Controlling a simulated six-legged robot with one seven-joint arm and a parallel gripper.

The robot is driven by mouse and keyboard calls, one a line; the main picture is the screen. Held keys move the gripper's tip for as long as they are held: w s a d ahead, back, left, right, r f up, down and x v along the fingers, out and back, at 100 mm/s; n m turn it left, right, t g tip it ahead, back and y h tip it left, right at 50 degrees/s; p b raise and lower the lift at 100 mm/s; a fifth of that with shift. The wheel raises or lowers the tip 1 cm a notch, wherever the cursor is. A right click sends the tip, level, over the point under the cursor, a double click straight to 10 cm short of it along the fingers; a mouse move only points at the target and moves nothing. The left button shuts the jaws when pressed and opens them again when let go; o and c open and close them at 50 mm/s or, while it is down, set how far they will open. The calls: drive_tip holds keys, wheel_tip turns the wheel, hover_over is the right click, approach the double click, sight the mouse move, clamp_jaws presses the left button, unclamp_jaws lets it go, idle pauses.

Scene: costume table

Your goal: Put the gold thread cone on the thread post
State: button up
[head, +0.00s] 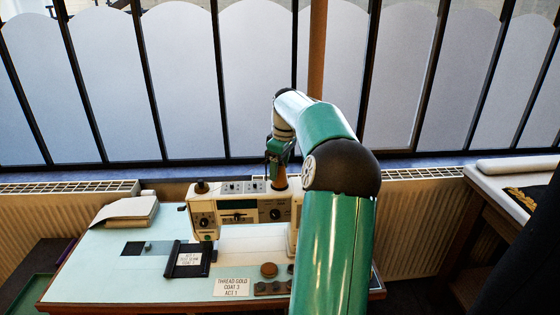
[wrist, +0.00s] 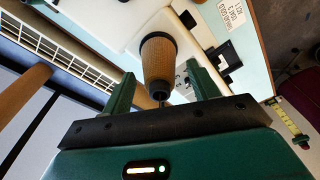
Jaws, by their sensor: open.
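The gold thread cone (head: 280,182) stands upright on the top right of the cream sewing machine (head: 238,214). In the wrist view the cone (wrist: 159,58) has its wide end against the machine and its dark narrow tip toward me. A thin dark pin, which looks like the thread post (wrist: 158,104), shows at the tip; the rest is hidden. My gripper (head: 273,158) is just above the cone. In the wrist view my gripper (wrist: 160,88) is open, with one finger on each side of the cone's narrow end and gaps visible.
A black knob (head: 201,187) stands at the machine's top left. A card reading thread gold (head: 231,287), a black frame (head: 190,259), a brown round piece (head: 269,269) and folded cloth (head: 127,211) lie on the pale table (head: 90,270). A radiator (head: 425,215) and window stand behind.

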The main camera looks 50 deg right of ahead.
sight(284, 167)
wheel_tip(284, 167, up, 14)
drive_tip(key=s, duration=0.1)
drive_tip(key=shift+s+d+f, duration=0.15)
drive_tip(key=shift+s+f, duration=0.05)
drive_tip(key=shift+s, duration=0.15)
idle(0.4)
